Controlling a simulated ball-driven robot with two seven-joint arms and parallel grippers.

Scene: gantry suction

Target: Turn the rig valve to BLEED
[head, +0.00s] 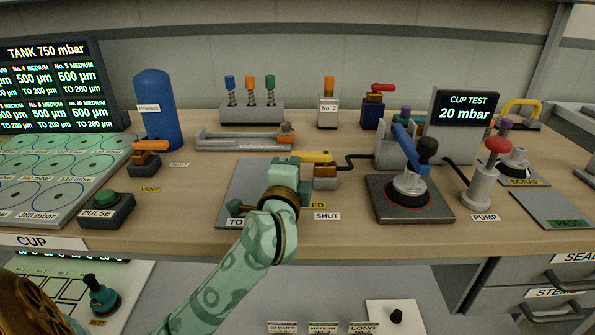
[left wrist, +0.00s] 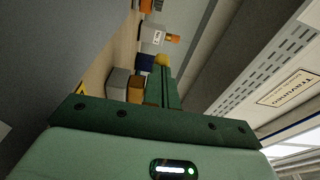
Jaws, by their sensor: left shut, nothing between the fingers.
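The rig valve has a yellow handle (head: 318,156) over an orange and grey body (head: 325,171) in the middle of the bench. In the head view the handle lies sideways, its left end close to my left gripper. A partly covered sign ending in "ED" (head: 318,205) and a SHUT sign (head: 327,216) are in front of it. My left gripper (head: 288,164) is shut and empty, just left of the valve. In the left wrist view its green fingers (left wrist: 168,92) reach toward a yellow part (left wrist: 162,60); I cannot tell whether they touch. My right gripper is not in view.
A grey plate (head: 240,185) lies under my left gripper. Right of the valve stand a blue lever (head: 408,146) on a dark base and a red-knobbed pump (head: 483,183). A grey rail (head: 235,142) and spring cups rack (head: 252,115) stand behind. An orange VENT handle (head: 150,146) is left.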

